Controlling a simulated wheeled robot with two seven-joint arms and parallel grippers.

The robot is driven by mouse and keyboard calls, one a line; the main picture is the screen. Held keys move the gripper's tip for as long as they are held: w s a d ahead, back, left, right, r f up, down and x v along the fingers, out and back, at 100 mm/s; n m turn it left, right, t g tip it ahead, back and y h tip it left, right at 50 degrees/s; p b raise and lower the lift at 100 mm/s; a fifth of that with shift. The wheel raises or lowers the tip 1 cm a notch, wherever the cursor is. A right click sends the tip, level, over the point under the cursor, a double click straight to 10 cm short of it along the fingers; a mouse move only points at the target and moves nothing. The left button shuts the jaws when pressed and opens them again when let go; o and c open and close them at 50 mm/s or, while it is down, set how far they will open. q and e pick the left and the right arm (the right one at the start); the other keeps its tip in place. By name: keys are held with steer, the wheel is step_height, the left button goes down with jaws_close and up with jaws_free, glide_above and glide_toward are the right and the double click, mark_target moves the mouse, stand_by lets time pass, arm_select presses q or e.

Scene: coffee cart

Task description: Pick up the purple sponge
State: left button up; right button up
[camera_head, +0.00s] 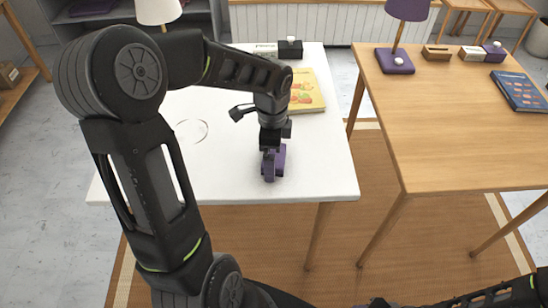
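The purple sponge (281,160) is at the front part of the white table, right of its middle. My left gripper (270,165) points down at the sponge, and its dark fingers overlap it in the picture. The fingers and sponge are small and dark here, so I cannot tell whether the fingers are closed on it. I also cannot tell whether the sponge rests on the table or is just above it. My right arm shows only at the bottom right edge, and its gripper is not in view.
The white table (230,180) also holds a yellow book (308,92), a dark box (290,47) and a ring mark (191,131). A wooden table (450,120) stands to the right with a purple lamp (407,10) and a blue book (520,91). My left arm hides part of the white table.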

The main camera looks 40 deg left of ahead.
arm_select(q)
steer(key=shift+c, duration=0.2)
steer(key=c, duration=1.2)
